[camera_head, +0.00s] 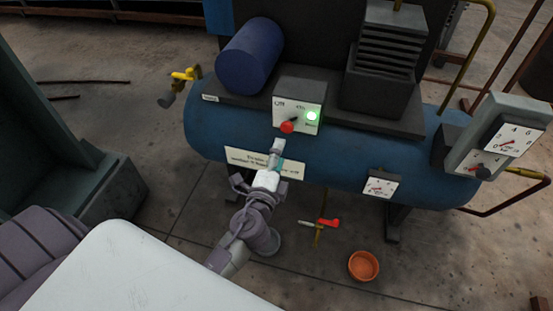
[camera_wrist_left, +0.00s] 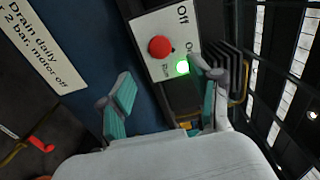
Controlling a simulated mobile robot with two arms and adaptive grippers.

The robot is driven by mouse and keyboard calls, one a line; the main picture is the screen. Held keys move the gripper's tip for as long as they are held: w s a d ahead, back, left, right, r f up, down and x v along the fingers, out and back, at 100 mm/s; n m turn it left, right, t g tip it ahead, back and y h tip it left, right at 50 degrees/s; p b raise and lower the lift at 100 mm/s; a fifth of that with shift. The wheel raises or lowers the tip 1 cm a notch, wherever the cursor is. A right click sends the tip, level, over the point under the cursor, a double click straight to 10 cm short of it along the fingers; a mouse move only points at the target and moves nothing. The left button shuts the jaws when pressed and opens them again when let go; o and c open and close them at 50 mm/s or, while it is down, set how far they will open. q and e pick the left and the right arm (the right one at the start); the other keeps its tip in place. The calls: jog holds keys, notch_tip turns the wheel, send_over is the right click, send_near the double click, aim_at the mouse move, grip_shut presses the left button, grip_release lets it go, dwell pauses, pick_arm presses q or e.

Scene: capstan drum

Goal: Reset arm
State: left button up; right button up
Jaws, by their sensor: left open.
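My left gripper (camera_head: 277,157) comes in from the lower left in the head view, in front of the blue tank (camera_head: 225,130). In the left wrist view the gripper (camera_wrist_left: 162,95) shows its two teal-padded fingers spread apart, with nothing between them. The control box (camera_head: 298,108) sits on the tank, just beyond the fingertips. It carries a selector marked Off and On, a red knob (camera_head: 287,127) and a lit green lamp (camera_head: 312,116). The wrist view shows the red knob (camera_wrist_left: 160,47) and the green lamp (camera_wrist_left: 182,67) beyond the fingers, apart from them. The right gripper is not in view.
A label plate (camera_head: 240,158) is partly behind my gripper. A small gauge (camera_head: 381,186) and a larger gauge panel (camera_head: 505,138) are to the right. A red-handled valve (camera_head: 327,222) hangs under the tank. An orange bowl (camera_head: 363,266) stands on the floor.

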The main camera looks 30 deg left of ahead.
pick_arm(q)
jog(key=shift+s+d, duration=0.15)
jog(key=shift+s, duration=0.75)
jog(key=shift+f, duration=0.1)
